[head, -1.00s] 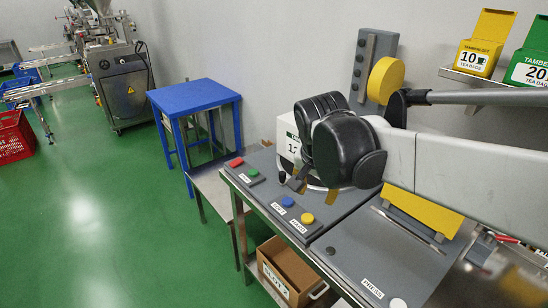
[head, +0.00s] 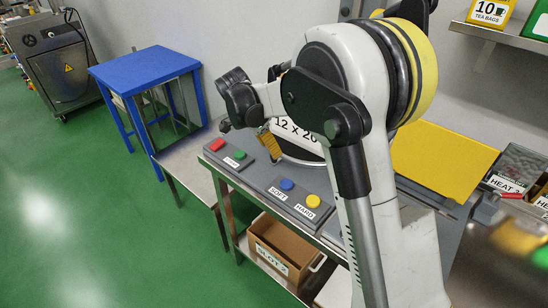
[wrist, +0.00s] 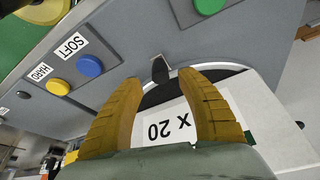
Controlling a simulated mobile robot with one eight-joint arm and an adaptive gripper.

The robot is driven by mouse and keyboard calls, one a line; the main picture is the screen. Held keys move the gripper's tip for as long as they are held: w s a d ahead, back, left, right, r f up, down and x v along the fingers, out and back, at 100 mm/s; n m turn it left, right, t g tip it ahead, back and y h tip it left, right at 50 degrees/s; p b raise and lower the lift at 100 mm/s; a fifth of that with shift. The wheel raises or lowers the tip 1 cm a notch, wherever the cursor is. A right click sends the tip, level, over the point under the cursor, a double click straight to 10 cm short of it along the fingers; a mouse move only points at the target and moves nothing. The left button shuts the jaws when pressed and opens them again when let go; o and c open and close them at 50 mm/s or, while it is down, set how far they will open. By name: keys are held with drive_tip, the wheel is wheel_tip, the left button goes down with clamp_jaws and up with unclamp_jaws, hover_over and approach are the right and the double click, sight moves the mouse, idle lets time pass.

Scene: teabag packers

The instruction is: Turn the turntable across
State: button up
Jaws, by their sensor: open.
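The turntable is a dark disc with a pale rim, set in the grey bench top; its rim shows in the wrist view (wrist: 222,68) and below the carton in the head view. A white carton (head: 297,135) marked "12 x 20" stands on it, and its top shows in the wrist view (wrist: 262,112). A small black peg (wrist: 160,70) stands at the turntable's edge. My gripper (wrist: 160,84) is open, its two yellow fingers spread over the carton and disc, tips on either side of the peg in the picture. In the head view, my arm partly hides the carton and turntable.
Blue (head: 286,185) and yellow (head: 313,201) buttons marked SOFT and HARD sit in front of the turntable. Red (head: 217,145) and green (head: 239,155) buttons are left. A yellow plate (head: 440,160) is right. A blue table (head: 143,67) stands behind left; the green floor is clear.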

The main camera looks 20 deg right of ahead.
drive_tip(key=b+x, duration=0.1)
drive_tip(key=x, duration=0.3)
drive_tip(key=shift+d+f, duration=0.1)
drive_tip(key=shift+f, duration=0.2)
clamp_jaws()
